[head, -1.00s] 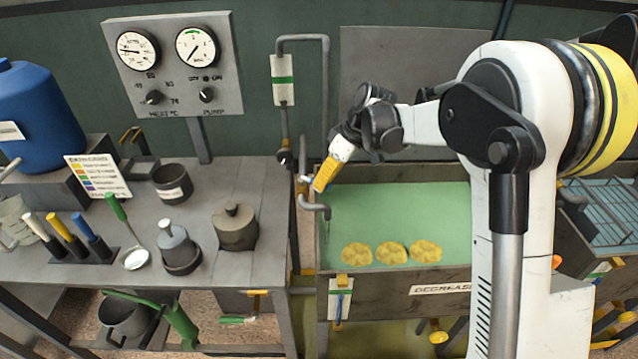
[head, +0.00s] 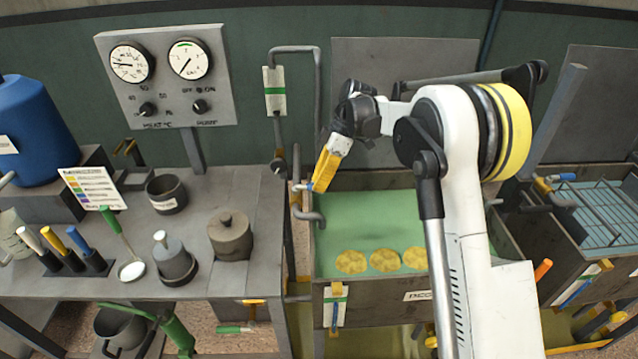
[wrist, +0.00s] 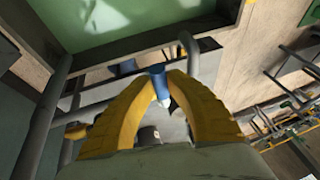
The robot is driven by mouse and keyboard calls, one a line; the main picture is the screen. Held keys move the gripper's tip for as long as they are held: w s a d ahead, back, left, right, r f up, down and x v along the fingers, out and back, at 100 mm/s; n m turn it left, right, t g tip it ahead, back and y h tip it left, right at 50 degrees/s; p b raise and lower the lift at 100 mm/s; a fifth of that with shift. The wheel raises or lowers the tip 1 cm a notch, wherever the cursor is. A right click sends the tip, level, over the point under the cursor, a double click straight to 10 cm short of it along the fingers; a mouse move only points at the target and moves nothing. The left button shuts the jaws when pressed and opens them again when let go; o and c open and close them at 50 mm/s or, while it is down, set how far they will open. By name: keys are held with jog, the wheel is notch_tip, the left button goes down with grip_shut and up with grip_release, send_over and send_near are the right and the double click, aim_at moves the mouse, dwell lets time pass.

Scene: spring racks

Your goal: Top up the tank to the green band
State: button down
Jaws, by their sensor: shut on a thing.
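The open tank (head: 322,267) stands right of the bench, with green liquid (head: 350,215) and several yellow lumps in it. A white gauge plate (head: 343,317) on its front has a green band near the top and a blue column below it. A grey tap spout (head: 312,217) hangs over the tank's left edge. My yellow-fingered gripper (head: 313,186) is at the tap, shut on a small blue handle with a white end; the blue handle (wrist: 157,72) shows between the fingers in the wrist view. Whether liquid flows is hard to tell.
A pipe (head: 318,90) with a green-banded white plate (head: 274,103) rises behind the tap. The bench (head: 130,270) at left holds pots (head: 230,237), coloured handles and a blue drum (head: 35,130). Another tank with a rack (head: 600,205) stands at right.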

dwell(0.3)
jog(key=c, duration=1.3)
grip_release()
jog(key=shift+w+a+f, duration=0.1)
jog(key=v, duration=1.2)
